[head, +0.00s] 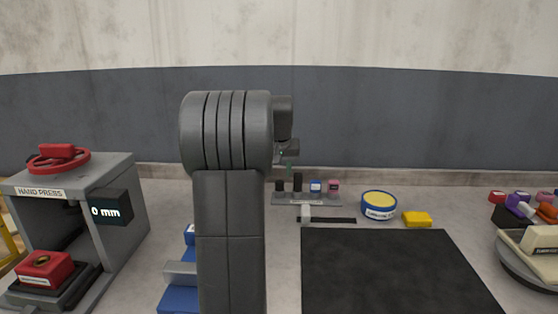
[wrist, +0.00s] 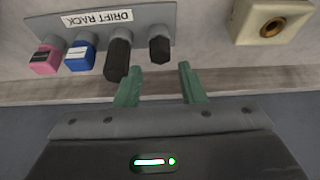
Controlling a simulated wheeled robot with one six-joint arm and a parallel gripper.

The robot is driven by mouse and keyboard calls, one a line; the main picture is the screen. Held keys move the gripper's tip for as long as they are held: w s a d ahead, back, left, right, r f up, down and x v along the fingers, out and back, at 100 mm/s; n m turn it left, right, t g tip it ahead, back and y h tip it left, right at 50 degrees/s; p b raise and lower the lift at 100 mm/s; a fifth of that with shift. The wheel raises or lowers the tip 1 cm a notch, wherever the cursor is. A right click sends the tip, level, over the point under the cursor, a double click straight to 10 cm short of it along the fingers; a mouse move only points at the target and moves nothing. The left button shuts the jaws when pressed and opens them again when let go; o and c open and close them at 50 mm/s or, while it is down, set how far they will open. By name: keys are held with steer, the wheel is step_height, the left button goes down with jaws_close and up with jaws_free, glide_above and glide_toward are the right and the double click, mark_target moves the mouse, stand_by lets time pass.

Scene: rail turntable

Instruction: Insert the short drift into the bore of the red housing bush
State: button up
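The drift rack (head: 305,201) stands at the back of the bench and holds black, blue and pink pieces. In the wrist view, the shorter black drift (wrist: 159,50) sits in the rack beside a longer black one (wrist: 118,60). My gripper (wrist: 159,74) is open with green fingers and nothing between them. The shorter black drift lies ahead of the gap between the fingertips, and I cannot tell how far apart they are. The red housing (head: 40,272), with a brass bush (head: 43,259) on top, sits in the hand press at the left.
The hand press (head: 120,170) has a frame around the red housing. A cream block with a brass bore (wrist: 272,24) is beside the rack. The dark mat (head: 395,270) is clear.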

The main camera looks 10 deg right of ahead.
mark_target(279, 182)
steer(key=x, duration=0.7)
steer(key=shift+b, duration=0.4)
steer(key=shift+r, duration=0.1)
jaws_close()
